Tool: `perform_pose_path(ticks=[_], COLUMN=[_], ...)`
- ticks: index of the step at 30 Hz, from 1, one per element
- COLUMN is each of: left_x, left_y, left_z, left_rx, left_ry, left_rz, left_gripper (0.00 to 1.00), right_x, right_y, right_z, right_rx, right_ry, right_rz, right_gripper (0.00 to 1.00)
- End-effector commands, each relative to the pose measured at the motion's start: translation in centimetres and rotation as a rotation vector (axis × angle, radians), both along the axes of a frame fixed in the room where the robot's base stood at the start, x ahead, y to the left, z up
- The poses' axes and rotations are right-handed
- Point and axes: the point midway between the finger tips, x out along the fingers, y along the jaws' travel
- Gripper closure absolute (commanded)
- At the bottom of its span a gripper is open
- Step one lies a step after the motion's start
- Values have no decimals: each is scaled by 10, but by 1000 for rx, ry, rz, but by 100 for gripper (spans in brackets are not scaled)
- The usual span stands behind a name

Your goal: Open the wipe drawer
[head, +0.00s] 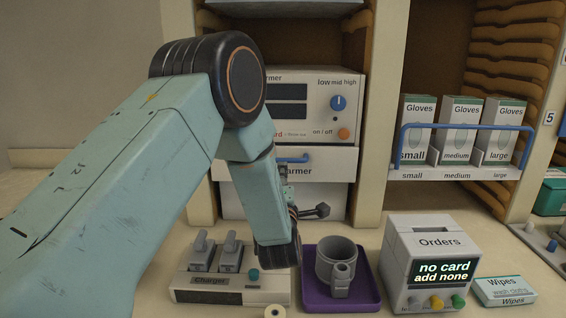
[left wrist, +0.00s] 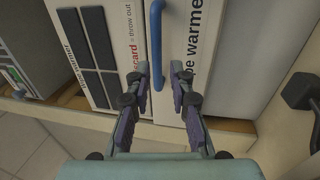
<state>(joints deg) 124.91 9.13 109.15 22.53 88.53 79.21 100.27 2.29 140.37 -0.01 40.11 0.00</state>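The wipe drawer (head: 333,164) is a white front under the warmer's control panel, with part of a "warmer" label showing. It looks shut. Its blue bar handle (head: 293,159) shows just past my left forearm. In the left wrist view the handle (left wrist: 157,40) runs down between the fingers of my left gripper (left wrist: 159,72). The fingers are apart, one on each side of the bar, with small gaps showing. I cannot tell how deep the bar sits between them. In the head view my left gripper (head: 289,192) is mostly hidden behind my arm. My right gripper is not in view.
The warmer panel (head: 315,105) has blue and orange knobs. On the counter stand a charger (head: 215,290), a purple tray (head: 362,300) with a grey cup (head: 330,262), an orders box (head: 425,240) and a wipes pack (head: 505,291).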

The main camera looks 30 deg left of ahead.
Motion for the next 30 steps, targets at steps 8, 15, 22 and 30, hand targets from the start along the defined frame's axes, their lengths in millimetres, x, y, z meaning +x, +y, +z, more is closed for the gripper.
perform_pose_path(ticks=[8, 15, 22, 30], left_x=[33, 52, 57, 58], left_y=[20, 32, 35, 35], left_z=[9, 12, 13, 13], left_rx=[2, 2, 2, 2], left_ry=[-1, 2, 3, 3], left_rz=[0, 1, -1, -1], left_gripper=[78, 78, 78, 90], right_x=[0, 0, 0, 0], right_y=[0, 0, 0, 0], right_z=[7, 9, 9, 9], right_rx=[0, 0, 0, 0], right_ry=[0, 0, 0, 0], right_rz=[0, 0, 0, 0], right_gripper=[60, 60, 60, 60])
